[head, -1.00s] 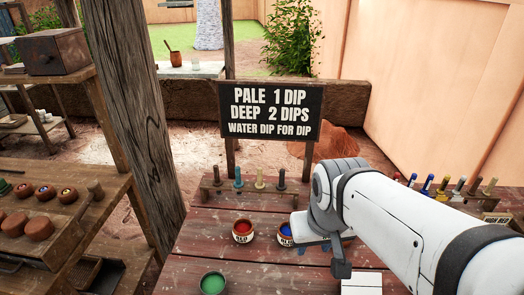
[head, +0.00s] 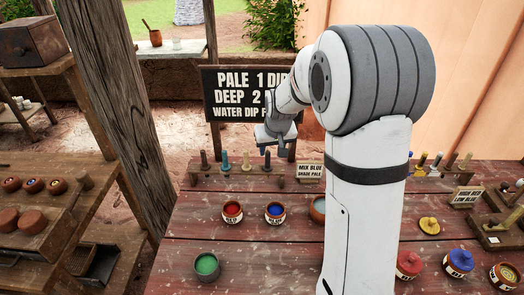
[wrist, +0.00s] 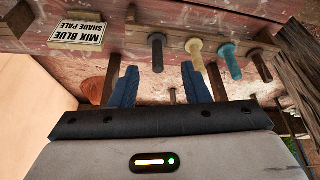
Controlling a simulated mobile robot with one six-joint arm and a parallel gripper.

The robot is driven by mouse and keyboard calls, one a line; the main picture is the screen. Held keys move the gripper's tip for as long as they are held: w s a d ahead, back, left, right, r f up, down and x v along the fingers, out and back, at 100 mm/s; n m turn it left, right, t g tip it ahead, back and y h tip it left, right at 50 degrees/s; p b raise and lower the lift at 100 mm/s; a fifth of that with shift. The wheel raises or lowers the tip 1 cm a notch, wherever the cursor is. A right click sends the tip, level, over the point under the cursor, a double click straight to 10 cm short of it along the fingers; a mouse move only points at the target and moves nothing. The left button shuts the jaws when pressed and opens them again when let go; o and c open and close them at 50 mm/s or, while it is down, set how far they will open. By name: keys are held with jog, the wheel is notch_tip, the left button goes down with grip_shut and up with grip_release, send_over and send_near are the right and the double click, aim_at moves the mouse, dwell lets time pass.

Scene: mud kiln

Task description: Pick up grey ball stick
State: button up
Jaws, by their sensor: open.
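A wooden rack (head: 235,180) near the back of the red plank table holds several upright sticks with rounded tops. The grey stick (head: 267,160) is at its right end; in the wrist view the grey stick (wrist: 157,50) appears ahead, between the lines of the two fingers. A cream stick (wrist: 196,54), a teal stick (wrist: 230,60) and a dark brown stick (wrist: 261,66) stand beside it. My gripper (head: 268,151) is close to the grey stick; its blue fingers (wrist: 158,70) are apart with nothing visible held. I cannot tell the exact gap to the stick.
A small "MIX BLUE SHADE PALE" card (head: 310,171) stands right of the rack, and a black sign (head: 235,95) behind it. Red (head: 232,212), blue (head: 275,213) and green (head: 207,266) paint pots sit in front. My arm hides part of the table.

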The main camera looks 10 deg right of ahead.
send_over(267, 157)
jog(key=s, duration=0.2)
notch_tip(267, 157, down, 3)
jog(key=shift+w+d+r, duration=0.1)
jog(key=shift+w+d, duration=0.05)
jog(key=shift+p+x, duration=1.35)
jog(key=shift+x, duration=2.6)
jog(key=shift+w+d, duration=0.1)
jog(key=shift+w, duration=0.05)
jog(key=shift+c, duration=0.5)
grip_shut()
